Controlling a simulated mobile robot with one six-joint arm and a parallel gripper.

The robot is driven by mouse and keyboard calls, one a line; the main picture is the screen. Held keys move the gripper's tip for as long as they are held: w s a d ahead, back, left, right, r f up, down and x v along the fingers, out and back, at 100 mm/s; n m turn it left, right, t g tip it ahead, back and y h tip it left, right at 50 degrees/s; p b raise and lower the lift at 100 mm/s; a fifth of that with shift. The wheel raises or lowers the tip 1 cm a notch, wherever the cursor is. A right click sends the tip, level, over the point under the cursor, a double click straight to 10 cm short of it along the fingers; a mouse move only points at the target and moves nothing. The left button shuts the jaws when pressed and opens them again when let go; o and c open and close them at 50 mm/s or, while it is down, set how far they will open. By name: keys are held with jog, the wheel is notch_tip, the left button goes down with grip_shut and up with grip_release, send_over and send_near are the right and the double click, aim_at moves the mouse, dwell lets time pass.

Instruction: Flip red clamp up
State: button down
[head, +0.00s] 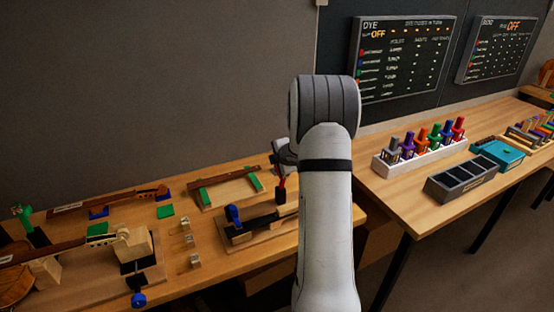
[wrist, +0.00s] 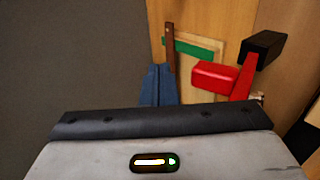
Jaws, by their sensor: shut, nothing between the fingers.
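The red clamp (wrist: 242,80) shows in the wrist view, right of centre, with a thick red block on its left and a black block at its upper end. In the head view a narrow part of the red clamp (head: 281,187) stands up from the bench fixture, just left of my arm, which hides the rest. My gripper (wrist: 157,70) shows in the wrist view as two blue-grey fingers, shut and empty, left of the clamp and apart from it in the picture. In the head view my gripper is mostly hidden behind my arm.
A wooden board with green pads (head: 231,190) lies beside the clamp. A blue clamp (head: 233,215) stands on the fixture in front. Violin necks and fixtures fill the bench's left. A bottle rack (head: 420,148) and dark tray (head: 462,179) stand on the right table.

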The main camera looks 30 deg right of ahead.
jog(key=shift+s+d+f, duration=0.1)
jog(key=shift+d+f, duration=0.05)
jog(key=shift+d, duration=0.05)
dwell(0.9)
jog(key=shift+r, duration=0.2)
jog(key=shift+r+p, duration=0.7)
jog(key=shift+p, duration=0.1)
jog(key=s+r+p, duration=0.4)
jog(key=r, duration=0.9)
jog(key=shift+s+a+p, duration=0.15)
jog(key=shift+s+p, duration=0.05)
jog(key=shift+p, duration=0.15)
